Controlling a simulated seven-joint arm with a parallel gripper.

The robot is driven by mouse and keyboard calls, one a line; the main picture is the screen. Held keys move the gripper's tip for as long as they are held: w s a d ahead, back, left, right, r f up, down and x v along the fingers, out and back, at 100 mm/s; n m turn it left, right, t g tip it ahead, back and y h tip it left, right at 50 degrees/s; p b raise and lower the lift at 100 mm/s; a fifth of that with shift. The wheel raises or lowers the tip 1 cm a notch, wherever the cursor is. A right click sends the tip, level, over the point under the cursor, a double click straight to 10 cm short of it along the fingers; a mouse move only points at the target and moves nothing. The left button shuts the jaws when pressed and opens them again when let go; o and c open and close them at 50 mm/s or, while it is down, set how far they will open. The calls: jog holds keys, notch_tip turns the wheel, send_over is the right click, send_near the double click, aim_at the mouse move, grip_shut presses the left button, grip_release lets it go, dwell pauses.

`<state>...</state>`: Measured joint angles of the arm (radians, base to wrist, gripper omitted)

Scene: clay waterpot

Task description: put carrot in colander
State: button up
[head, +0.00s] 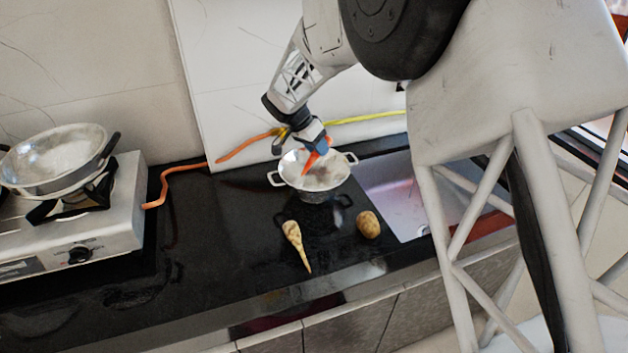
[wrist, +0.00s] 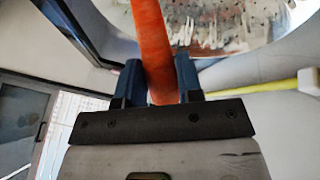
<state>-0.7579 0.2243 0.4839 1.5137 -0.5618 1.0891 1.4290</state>
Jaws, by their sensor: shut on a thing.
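The orange carrot (head: 311,160) is held in my gripper (head: 318,147) above the colander. In the wrist view the carrot (wrist: 152,45) sits between the two blue fingers of my gripper (wrist: 158,85), which are shut on it. The metal colander (head: 318,184) has two side handles and stands upright on the black counter. The carrot's lower part points down over the colander's opening; whether it touches the inside cannot be told. Part of the colander's perforated wall (wrist: 235,22) shows in the wrist view beyond the carrot.
A pale root vegetable (head: 296,243) and a potato (head: 368,225) lie on the counter (head: 215,245) in front of the colander. A sink (head: 396,195) is to its right. A stove (head: 105,230) with a pan (head: 55,160) stands left. Orange and yellow hoses (head: 365,117) run behind.

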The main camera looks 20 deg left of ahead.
jog(key=shift+f, duration=2.75)
jog(key=o, duration=1)
jog(key=v, duration=0.7)
jog(key=shift+r, duration=0.35)
jog(key=shift+s+a, duration=0.1)
